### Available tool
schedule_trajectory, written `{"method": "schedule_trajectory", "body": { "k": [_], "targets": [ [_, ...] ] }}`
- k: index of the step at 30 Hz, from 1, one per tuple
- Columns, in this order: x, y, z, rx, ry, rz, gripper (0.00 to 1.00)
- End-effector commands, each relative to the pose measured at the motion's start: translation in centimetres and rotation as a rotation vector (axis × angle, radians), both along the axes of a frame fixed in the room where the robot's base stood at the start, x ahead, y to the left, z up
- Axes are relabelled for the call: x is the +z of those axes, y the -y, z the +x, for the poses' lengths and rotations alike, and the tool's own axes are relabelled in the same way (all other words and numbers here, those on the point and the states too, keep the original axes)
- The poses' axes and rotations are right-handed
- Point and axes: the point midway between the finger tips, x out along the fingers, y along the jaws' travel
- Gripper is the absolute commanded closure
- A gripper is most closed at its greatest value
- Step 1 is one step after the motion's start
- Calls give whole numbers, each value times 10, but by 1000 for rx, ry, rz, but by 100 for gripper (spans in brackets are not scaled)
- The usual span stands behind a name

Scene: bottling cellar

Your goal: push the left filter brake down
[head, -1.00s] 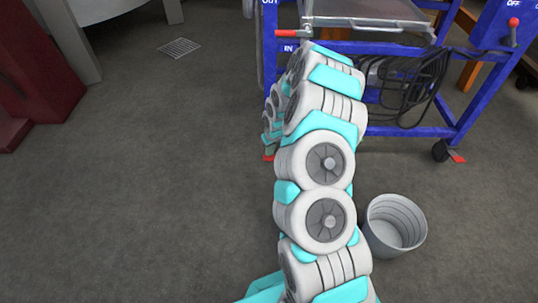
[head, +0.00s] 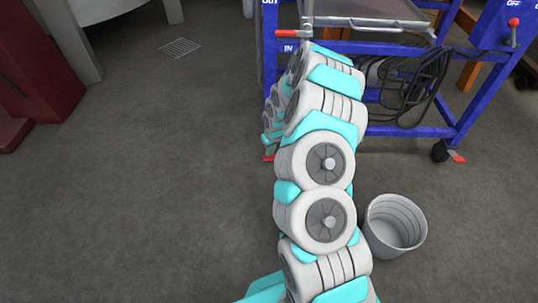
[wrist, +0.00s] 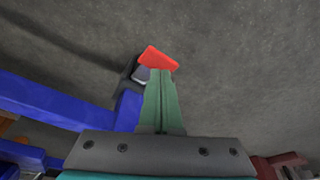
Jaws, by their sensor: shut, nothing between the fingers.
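The left filter brake (wrist: 158,58) is a small red pedal on a dark caster (wrist: 130,76) at the filter cart's left leg. In the wrist view it lies just beyond my fingertips. In the head view only a red sliver of the left filter brake (head: 268,158) shows beside my arm. My gripper (wrist: 160,76) has green fingers, shut together and empty. Their tips overlap the pedal's near edge in the picture; I cannot tell whether they touch it. The pedal looks slanted, and its height is unclear. My arm hides the gripper in the head view.
The blue cart frame (head: 405,131) has a coiled black hose (head: 410,85) and a right caster with a red brake (head: 458,158). A grey bucket (head: 393,226) stands right of my arm. A floor drain (head: 180,47) and open grey floor lie to the left.

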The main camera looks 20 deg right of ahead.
Motion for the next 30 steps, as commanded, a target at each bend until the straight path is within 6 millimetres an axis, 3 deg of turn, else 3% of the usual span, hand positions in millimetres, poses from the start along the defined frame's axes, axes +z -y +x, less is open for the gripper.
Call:
{"method": "schedule_trajectory", "body": {
  "k": [30],
  "targets": [
    [-10,0,0,0,-1,0,100]
  ]
}}
